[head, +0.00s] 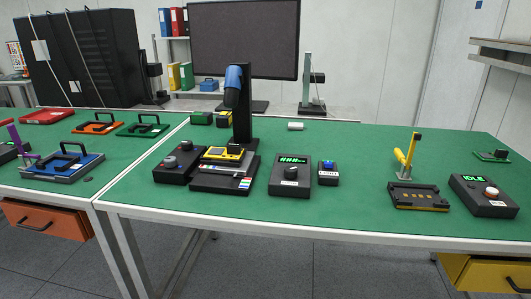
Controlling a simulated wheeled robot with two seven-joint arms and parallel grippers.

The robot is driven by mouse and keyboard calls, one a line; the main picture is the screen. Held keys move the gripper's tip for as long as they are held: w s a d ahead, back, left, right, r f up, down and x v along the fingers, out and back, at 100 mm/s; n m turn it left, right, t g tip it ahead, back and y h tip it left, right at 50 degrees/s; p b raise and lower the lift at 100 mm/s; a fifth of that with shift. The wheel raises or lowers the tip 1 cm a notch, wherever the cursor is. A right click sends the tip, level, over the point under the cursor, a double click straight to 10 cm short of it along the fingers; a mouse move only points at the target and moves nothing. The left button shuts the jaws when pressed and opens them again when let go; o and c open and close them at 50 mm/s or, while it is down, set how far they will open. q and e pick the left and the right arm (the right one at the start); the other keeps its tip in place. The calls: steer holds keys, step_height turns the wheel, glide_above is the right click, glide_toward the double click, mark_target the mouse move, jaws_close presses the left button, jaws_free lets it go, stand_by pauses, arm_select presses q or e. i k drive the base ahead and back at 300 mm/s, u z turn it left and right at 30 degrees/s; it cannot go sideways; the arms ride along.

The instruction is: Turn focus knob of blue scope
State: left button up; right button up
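The blue scope (233,80) is a small blue barrel on a black upright column (243,120) at the middle-left of the right green table. Its black base (222,185) carries a yellow-framed piece (222,154). Right of the base is a dark box (291,188) with a green display and a black knob (291,172). Left of it is a black box (179,175) with a grey knob (170,161) and a red knob. I cannot tell which knob is the focus knob. Neither of my grippers is in view.
A small black box with a blue button (328,172) stands beside the display box. At right are a black fixture (418,197) with a yellow lever and a box reading IDLE (484,196). A monitor (244,40) stands behind. Green table between is clear.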

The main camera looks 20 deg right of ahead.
mark_target(290, 171)
steer(key=k, duration=1.3)
steer(key=z, duration=0.75)
steer(key=i, duration=1.6)
steer(key=u, duration=0.2)
